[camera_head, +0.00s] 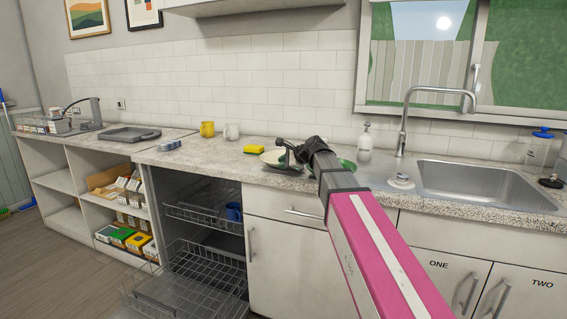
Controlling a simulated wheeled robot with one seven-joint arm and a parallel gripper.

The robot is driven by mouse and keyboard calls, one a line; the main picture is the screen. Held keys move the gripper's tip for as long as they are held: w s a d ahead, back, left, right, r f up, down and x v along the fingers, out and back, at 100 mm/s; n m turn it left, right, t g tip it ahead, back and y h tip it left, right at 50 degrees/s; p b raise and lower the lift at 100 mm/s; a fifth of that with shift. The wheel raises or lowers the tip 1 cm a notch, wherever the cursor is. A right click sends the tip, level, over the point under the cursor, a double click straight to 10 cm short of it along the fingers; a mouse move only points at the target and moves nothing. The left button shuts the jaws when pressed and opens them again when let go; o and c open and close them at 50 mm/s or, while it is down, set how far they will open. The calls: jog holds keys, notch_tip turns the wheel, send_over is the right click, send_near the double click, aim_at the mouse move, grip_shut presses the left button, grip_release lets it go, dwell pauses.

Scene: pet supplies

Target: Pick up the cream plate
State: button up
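The cream plate (268,158) lies on the speckled counter, right of the yellow sponge. My gripper (285,160) is at the plate's right part, with its dark fingers over or against it. The gripper hides part of the plate. The fingers are too small and dark to tell whether they are open, shut, or touching the plate. My pink and white arm reaches in from the lower right.
A yellow sponge (253,150), yellow mug (207,129) and white mug (231,131) stand left of the plate. A soap dispenser (365,143) and sink (472,185) are to the right. An open dishwasher (195,245) has its racks out below. A green thing (347,164) is partly hidden by my arm.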

jog(key=shift+w+a+f, duration=0.25)
jog(key=shift+a, duration=0.05)
grip_shut()
jog(key=shift+r, duration=0.1)
